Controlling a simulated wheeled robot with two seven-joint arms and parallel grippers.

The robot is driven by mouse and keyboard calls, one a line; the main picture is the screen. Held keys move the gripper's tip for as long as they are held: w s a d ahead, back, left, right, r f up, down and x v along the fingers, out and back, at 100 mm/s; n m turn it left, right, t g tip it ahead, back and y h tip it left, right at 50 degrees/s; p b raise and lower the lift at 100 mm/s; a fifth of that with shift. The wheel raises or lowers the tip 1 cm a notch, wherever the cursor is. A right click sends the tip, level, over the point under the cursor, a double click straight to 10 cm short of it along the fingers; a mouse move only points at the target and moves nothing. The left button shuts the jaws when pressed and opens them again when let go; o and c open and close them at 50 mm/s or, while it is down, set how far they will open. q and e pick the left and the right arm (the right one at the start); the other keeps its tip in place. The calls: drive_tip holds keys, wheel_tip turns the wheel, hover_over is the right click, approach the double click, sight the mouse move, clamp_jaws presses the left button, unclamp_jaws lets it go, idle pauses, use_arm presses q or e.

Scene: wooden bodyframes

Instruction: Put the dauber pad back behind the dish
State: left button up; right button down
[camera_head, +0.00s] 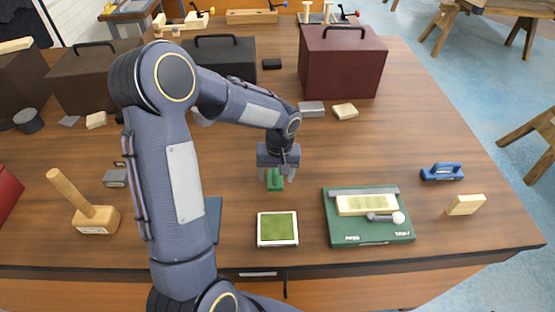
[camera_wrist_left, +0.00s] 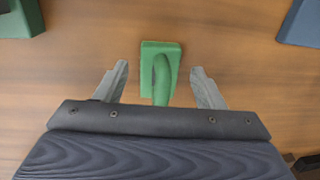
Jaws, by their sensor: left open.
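The green dauber pad (camera_head: 276,183) is a small block with a raised handle. It sits on the table just behind the dish (camera_head: 277,229), a white square tray with a green inside, with a small gap between them. My left gripper (camera_head: 277,176) points down over the pad. In the left wrist view the pad (camera_wrist_left: 160,62) lies between the two open fingers (camera_wrist_left: 160,70), with a gap on each side. I cannot tell whether the fingers reach table height. My right gripper is not in view.
A green board (camera_head: 372,236) with a pale block and a white-knobbed tool lies to the right. A blue handled tool (camera_head: 442,172) and a wooden block (camera_head: 465,205) are farther right. A mallet (camera_head: 92,214) stands left. Dark boxes and a maroon box (camera_head: 342,65) line the back.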

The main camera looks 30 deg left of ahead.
sight(279, 182)
use_arm(q)
wheel_tip(279, 182, up, 10)
drive_tip(key=s+d+r+m+t+h, duration=0.2)
drive_tip(key=s+d+t, duration=0.1)
drive_tip(key=s, duration=0.7)
drive_tip(key=s+d+r+m+t+h, duration=0.2)
drive_tip(key=s+d+t, duration=0.1)
drive_tip(key=s, duration=0.8)
drive_tip(key=shift+s+d+m+b, duration=0.15)
drive_tip(key=shift+d+m+b, duration=0.15)
drive_tip(key=shift+m+b, duration=0.1)
